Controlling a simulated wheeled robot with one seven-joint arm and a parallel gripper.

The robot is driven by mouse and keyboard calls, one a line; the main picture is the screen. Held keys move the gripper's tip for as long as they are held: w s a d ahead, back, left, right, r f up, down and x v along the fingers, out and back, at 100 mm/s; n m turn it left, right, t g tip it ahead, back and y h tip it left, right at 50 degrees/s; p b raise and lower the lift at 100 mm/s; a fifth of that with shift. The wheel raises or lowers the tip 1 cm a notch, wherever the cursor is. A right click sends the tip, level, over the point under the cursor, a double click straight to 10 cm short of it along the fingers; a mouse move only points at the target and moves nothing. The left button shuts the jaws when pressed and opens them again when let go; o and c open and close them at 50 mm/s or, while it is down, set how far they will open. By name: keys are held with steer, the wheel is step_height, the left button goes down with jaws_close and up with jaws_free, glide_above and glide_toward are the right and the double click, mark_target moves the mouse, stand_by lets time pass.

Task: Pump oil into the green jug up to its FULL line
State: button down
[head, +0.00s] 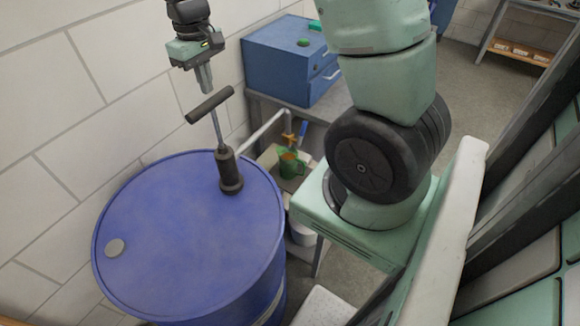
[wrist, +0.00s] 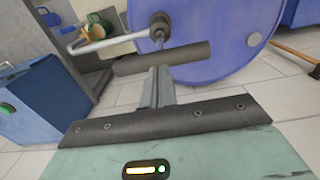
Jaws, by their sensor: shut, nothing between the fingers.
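The pump (head: 230,172) stands upright on the blue drum (head: 180,240), its rod raised and topped by a dark crossbar handle (head: 209,105). My gripper (head: 206,90) is shut and empty, pointing down just above the handle. In the wrist view the fingers (wrist: 160,82) lie close to the handle (wrist: 162,58); contact cannot be told.
A blue cabinet (head: 290,60) with a green item on top stands behind the jug on a grey bench. A white block wall (head: 60,130) is close behind the drum. A round cap (head: 115,247) lies on the drum top, which is otherwise clear.

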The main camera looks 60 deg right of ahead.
mark_target(210, 99)
steer(key=shift+f+b, duration=1.7)
steer(key=shift+f, duration=0.85)
steer(key=shift+r, duration=0.1)
steer(key=shift+r+p, duration=2.1)
steer(key=shift+r, duration=0.4)
step_height(210, 99, up, 5)
steer(key=p, duration=0.4)
